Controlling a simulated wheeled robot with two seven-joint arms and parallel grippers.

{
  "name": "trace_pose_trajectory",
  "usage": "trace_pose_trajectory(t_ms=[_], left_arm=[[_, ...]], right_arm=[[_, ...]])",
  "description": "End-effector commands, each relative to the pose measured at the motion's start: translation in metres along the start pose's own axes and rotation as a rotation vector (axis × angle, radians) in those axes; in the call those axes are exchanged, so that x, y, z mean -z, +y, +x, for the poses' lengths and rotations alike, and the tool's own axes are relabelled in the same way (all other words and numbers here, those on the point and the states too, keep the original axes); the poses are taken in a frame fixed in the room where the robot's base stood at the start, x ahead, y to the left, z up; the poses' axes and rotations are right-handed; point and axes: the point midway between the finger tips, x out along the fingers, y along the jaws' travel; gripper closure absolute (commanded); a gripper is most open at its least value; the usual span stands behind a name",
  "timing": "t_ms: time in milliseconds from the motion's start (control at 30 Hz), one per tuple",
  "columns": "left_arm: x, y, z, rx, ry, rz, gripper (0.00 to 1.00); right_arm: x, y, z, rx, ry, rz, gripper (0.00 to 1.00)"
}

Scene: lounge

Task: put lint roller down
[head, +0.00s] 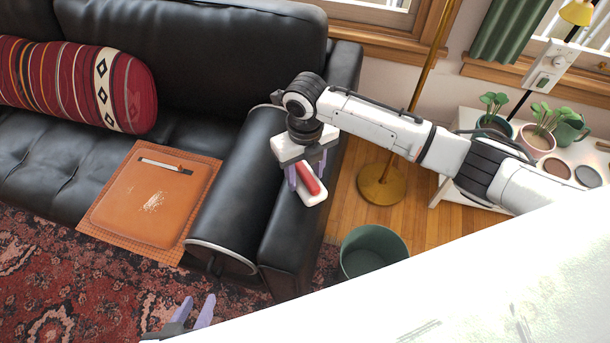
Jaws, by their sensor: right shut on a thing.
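The lint roller (309,179), red and white, is between the fingers of my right gripper (305,176), which is shut on it. The gripper points down over the black sofa armrest (287,232). I cannot tell whether the roller touches the armrest. My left gripper (196,312) is at the bottom left, low in the picture; its two pale purple fingers are apart with nothing seen between them.
An orange pad (118,205) with white specks and a slim white-and-dark tool (165,165) lies on the sofa seat. A striped cushion (75,85) is at left. A green bin (372,252), brass lamp base (381,186) and white plant table (470,122) stand right of the sofa.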

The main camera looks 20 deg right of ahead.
Motion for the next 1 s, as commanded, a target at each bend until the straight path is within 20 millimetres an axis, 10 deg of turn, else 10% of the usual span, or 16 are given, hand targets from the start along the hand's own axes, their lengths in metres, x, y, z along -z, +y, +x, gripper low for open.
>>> trace_pose_trajectory(t_ms=[433, 467, 533, 1000], left_arm=[[-0.002, 0.001, 0.002, -0.001, -0.001, 0.0, 0.69], [-0.001, 0.001, 0.002, -0.001, -0.001, 0.0, 0.69], [-0.001, 0.001, 0.001, -0.001, -0.001, 0.0, 0.69], [0.001, 0.001, 0.0, -0.001, -0.001, 0.0, 0.69]], right_arm=[[0.0, 0.0, 0.014, -0.001, -0.001, 0.0, 0.73], [0.0, 0.0, 0.013, 0.0, -0.001, 0.0, 0.5], [0.0, 0.0, 0.013, -0.001, -0.001, 0.0, 0.38], [-0.001, 0.0, -0.003, -0.001, -0.005, 0.0, 0.36]])
